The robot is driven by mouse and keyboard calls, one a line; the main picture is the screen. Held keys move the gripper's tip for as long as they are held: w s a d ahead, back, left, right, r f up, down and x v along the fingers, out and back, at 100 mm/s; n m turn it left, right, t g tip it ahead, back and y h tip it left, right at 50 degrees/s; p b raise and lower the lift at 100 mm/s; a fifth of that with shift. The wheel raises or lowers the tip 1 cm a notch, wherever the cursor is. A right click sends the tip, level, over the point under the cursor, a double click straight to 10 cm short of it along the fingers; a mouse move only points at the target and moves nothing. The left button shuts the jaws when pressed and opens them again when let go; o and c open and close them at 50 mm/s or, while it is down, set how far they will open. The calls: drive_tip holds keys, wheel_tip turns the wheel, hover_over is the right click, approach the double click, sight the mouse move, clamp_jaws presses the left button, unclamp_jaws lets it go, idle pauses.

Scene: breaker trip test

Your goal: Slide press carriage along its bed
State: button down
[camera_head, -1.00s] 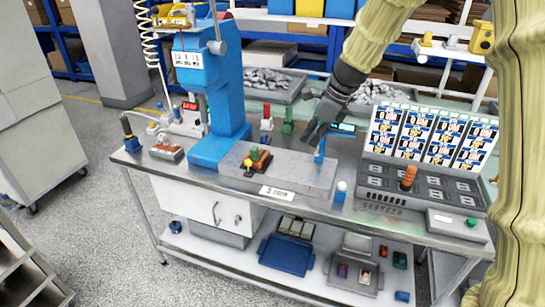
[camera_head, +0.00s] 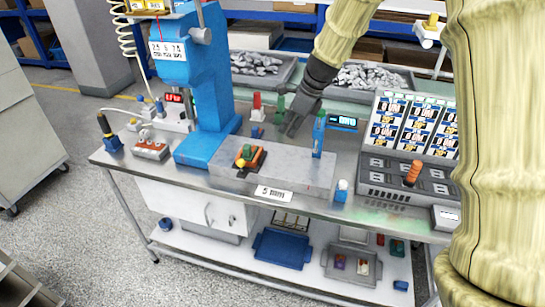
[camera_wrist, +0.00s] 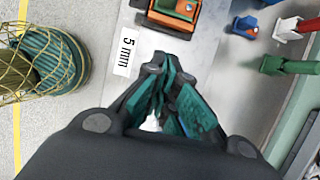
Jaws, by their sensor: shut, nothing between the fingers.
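The press carriage (camera_head: 250,157), a small orange-and-black block with green and yellow parts on top, sits on the grey bed (camera_head: 300,178) to the right of the blue press column (camera_head: 212,95). In the wrist view the carriage (camera_wrist: 170,14) shows at the top, cut off by the frame edge, beyond my fingertips. My gripper (camera_head: 291,130) is shut and empty. It points down behind the bed's right part in the head view, right of the carriage and apart from it. My gripper's fingers (camera_wrist: 160,75) also show in the wrist view.
A blue post with a display (camera_head: 319,135) stands just right of my gripper. Red (camera_head: 257,108) and green (camera_head: 279,108) posts stand behind. A panel with an orange handle (camera_head: 412,173) is at right.

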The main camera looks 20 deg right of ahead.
sight(268, 166)
drive_tip(key=p+x, duration=0.2)
drive_tip(key=x, duration=1.2)
drive_tip(key=shift+f+p, duration=0.3)
drive_tip(key=shift+p, duration=0.05)
